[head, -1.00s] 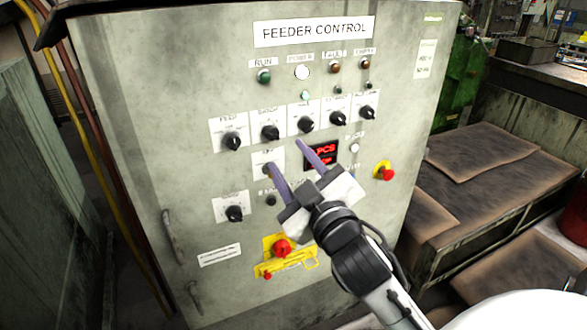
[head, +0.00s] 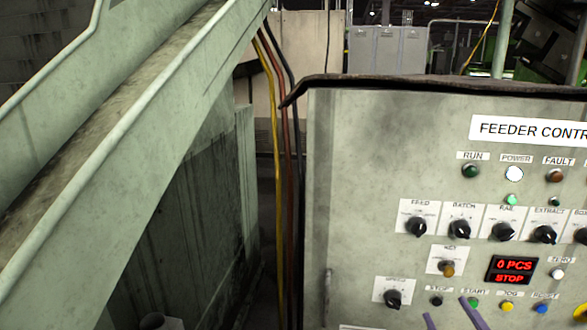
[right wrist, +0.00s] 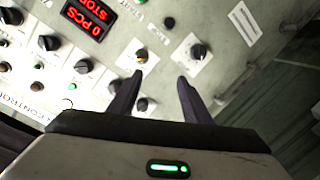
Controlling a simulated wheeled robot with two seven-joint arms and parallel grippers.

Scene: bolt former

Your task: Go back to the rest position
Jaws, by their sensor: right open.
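My right gripper (head: 449,312) shows only its two dark purple fingertips at the bottom edge of the head view, in front of the STOP and START buttons. In the right wrist view (right wrist: 160,82) its fingers are apart with nothing between them. They point toward the grey feeder control panel (head: 370,170), near the key switch (head: 447,268); I cannot tell the exact gap to the panel. The red display (head: 515,270) reads 0 PCS STOP. The rest of my right arm is out of the head view. My left gripper is not in view.
A sloping grey conveyor chute (head: 130,130) fills the left side. Yellow, red and black cables (head: 280,180) run down the cabinet's left side. Dial knobs (head: 460,228) stick out from the panel. Grey lockers (head: 388,48) stand behind.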

